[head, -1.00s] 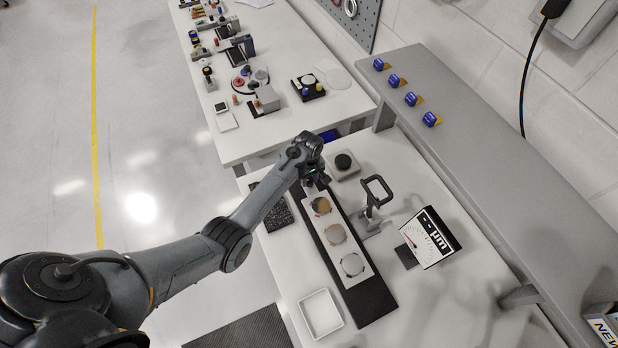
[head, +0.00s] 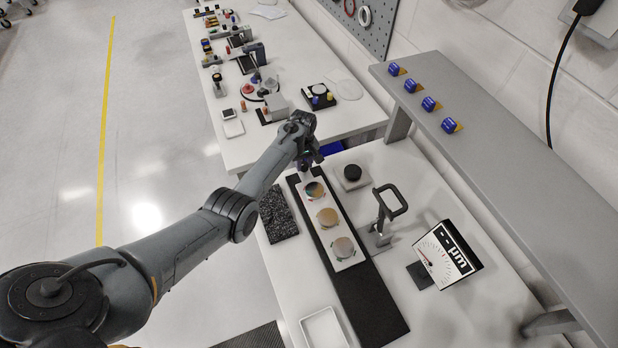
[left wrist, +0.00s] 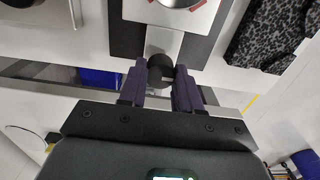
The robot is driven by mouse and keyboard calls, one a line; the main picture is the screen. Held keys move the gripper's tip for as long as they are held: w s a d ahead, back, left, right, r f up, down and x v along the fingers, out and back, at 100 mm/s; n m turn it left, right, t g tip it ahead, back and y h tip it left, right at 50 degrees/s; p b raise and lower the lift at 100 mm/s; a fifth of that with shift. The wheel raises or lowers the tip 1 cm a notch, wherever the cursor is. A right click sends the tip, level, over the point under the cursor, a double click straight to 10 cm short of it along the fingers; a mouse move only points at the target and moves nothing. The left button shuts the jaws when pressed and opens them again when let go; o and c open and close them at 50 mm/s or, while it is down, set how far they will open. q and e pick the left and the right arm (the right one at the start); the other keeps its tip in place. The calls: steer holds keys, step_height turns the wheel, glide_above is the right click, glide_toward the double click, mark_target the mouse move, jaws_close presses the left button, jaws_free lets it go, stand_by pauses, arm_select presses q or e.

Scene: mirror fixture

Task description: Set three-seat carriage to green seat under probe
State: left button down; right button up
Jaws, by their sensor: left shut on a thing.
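The three-seat carriage (head: 336,232) is a white plate lying along a black rail (head: 370,300). Its far disc (head: 314,190) is dark with greenish and orange patches, the middle disc (head: 327,217) is tan, and the near disc (head: 343,247) is greyish. I cannot tell clearly which seat is green. The probe stand (head: 380,228), with a dark loop handle (head: 390,202), stands right of the rail beside the carriage's near half. My left gripper (head: 309,163) is at the carriage's far end. In the left wrist view its fingers are shut on a dark round knob (left wrist: 161,70).
A tilted µm dial display (head: 446,255) stands right of the probe stand. A grey box with a black knob (head: 352,174) sits right of the rail's far end. A dark speckled block (head: 278,215) lies to the left. A white tray (head: 307,327) is near the front.

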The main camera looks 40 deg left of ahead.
arm_select(q)
steer(key=shift+a+f, duration=0.1)
steer(key=shift+a, duration=0.05)
steer(key=c, duration=0.8)
jaws_free()
steer(key=shift+a, duration=0.15)
steer(key=shift+r, duration=0.2)
step_height(320, 180, up, 11)
steer(key=shift+f+p, duration=0.2)
steer(key=shift+p, duration=0.15)
